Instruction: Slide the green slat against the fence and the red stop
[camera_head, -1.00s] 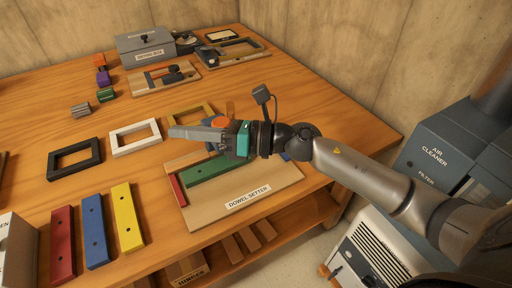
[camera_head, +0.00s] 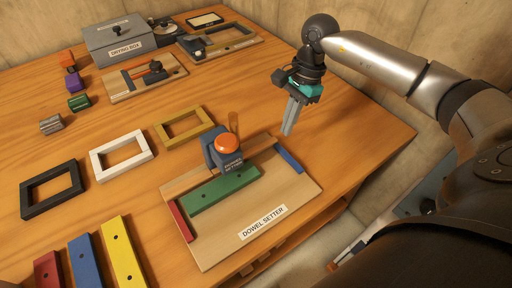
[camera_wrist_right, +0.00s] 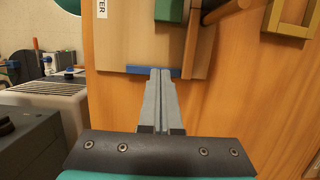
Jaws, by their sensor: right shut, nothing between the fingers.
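The green slat (camera_head: 225,193) lies flat on the board labelled dowel setter (camera_head: 275,228). Its left end is close to the red stop (camera_head: 181,221); I cannot tell whether they touch. A light wooden strip, seemingly the fence (camera_head: 188,180), runs along the slat's far side; any gap is too small to tell. My right gripper (camera_head: 287,132) is shut and empty, pointing down beyond the board's far right edge, clear of the slat. In the right wrist view its fingertips (camera_wrist_right: 160,72) show near the blue strip (camera_wrist_right: 140,71), with the green slat (camera_wrist_right: 170,9) at the top. My left gripper is not in view.
A dark block with an orange button (camera_head: 227,145) stands behind the slat. Yellow (camera_head: 184,126), white (camera_head: 121,155) and black (camera_head: 51,188) frames lie to the left. Coloured slats lie front left. The table right of my gripper is clear.

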